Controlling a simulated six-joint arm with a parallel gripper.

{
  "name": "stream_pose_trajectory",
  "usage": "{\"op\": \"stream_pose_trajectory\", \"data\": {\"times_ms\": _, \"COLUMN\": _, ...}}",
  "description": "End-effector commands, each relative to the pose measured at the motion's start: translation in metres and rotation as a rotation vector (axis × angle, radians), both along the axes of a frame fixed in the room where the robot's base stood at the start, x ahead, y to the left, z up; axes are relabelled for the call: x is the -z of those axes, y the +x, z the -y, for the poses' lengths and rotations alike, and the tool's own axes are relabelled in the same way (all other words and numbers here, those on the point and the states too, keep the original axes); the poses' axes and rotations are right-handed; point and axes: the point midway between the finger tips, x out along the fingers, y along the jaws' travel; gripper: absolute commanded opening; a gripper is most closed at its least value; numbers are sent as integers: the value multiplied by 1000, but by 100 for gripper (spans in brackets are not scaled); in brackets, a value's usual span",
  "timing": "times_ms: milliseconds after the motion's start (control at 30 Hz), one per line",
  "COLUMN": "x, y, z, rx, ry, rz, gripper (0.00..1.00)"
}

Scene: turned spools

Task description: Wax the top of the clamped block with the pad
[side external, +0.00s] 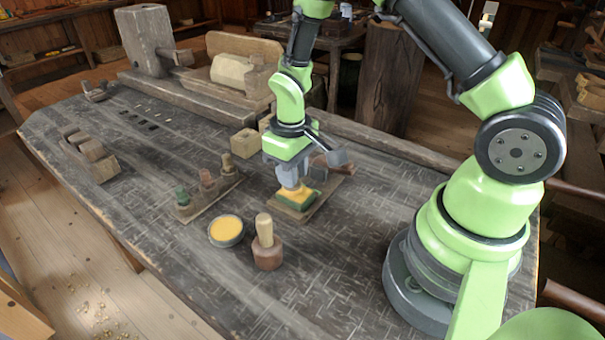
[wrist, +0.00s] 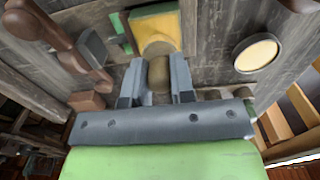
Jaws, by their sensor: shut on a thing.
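My gripper (side external: 291,192) points down over a small board (side external: 318,204). In the wrist view my gripper (wrist: 158,85) is shut on the rounded brown knob (wrist: 159,72) of the pad. The pad is yellow and green (side external: 298,199); it also shows in the wrist view (wrist: 158,28). It is at the board, but I cannot tell whether it touches it. A round dish of yellow wax (side external: 226,231) stands left of the pad, and the wax also shows in the wrist view (wrist: 257,54). A pale block (side external: 230,72), which looks like the clamped one, sits on the timber bench fixture at the back.
A wooden mallet-like tool (side external: 267,245) stands near the dish. A rack (side external: 212,198) holds upright pieces with green and reddish tops. A small wooden block (side external: 245,142) lies behind the gripper. The front left tabletop is clear.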

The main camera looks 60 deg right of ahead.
Motion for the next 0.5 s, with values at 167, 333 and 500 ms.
{"op": "stream_pose_trajectory", "data": {"times_ms": 167, "x": 0, "y": 17, "z": 0, "rx": 0, "ry": 0, "rz": 2, "gripper": 1}}
{"op": "stream_pose_trajectory", "data": {"times_ms": 333, "x": 0, "y": 22, "z": 0, "rx": -1, "ry": 0, "rz": -3, "gripper": 1}}
{"op": "stream_pose_trajectory", "data": {"times_ms": 500, "x": 0, "y": 6, "z": 0, "rx": 0, "ry": 1, "rz": -2, "gripper": 1}}
